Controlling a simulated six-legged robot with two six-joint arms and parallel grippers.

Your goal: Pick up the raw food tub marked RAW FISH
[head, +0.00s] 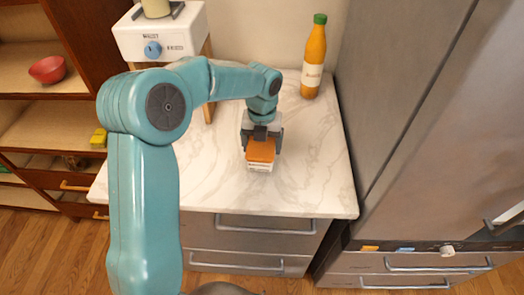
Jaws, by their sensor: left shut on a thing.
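My left gripper (261,137) reaches down over the marble counter and is shut on a small tub (260,153). The tub has an orange-brown top and a white front with small dark print that I cannot read. The fingers sit at its two sides. I cannot tell whether its base touches the counter. My right gripper is not in view.
The marble counter (210,185) is mostly clear. An orange bottle with a green cap (314,60) stands at its back right. A white appliance with a blue knob (165,35) is at the back left. Grey steel cabinets (420,110) rise on the right.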

